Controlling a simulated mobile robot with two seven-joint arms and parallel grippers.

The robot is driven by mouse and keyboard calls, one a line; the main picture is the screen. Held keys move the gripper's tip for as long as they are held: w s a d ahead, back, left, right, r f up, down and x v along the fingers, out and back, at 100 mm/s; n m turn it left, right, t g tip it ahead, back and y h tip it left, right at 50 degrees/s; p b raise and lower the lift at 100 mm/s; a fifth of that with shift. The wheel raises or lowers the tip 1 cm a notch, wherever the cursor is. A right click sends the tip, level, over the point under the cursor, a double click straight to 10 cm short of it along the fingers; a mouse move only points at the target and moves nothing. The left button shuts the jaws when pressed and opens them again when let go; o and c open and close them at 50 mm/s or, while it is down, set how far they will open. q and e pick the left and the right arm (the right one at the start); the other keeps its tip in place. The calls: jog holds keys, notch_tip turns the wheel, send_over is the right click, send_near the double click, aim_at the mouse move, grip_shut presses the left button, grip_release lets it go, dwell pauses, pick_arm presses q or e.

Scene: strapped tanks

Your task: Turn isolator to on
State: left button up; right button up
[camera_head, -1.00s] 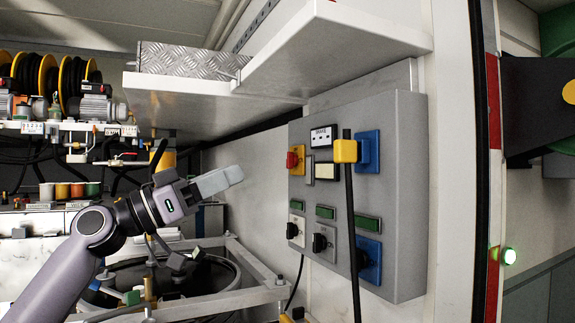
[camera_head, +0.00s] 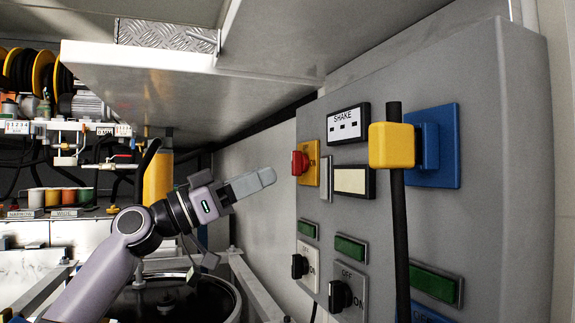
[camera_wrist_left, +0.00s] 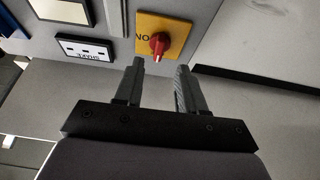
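The isolator is a red rotary knob (camera_head: 299,163) on a yellow plate (camera_head: 313,163) at the upper left of the grey control panel (camera_head: 490,190). In the left wrist view the red knob (camera_wrist_left: 160,43) sits ahead of the fingertips, roughly between their lines, with the letters "ON" readable upside down on the plate. My left gripper (camera_head: 268,178) is left of the knob, apart from it and pointing at the panel. The left wrist view shows its two fingers (camera_wrist_left: 160,64) spread with nothing between them. My right gripper is not in view.
A yellow plug (camera_head: 392,146) with a black cable stands out from a blue socket (camera_head: 435,145) on the panel. A white shelf (camera_head: 150,90) overhangs the arm.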

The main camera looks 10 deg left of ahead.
aim_at(292, 163)
pick_arm(q)
jog(key=p+x, duration=0.1)
jog(key=x, duration=0.3)
jog(key=shift+s+d+r, duration=0.1)
jog(key=shift+r, duration=0.1)
jog(key=shift+p+x, duration=0.3)
jog(key=shift+x, duration=0.5)
jog(key=shift+f, duration=0.15)
grip_shut()
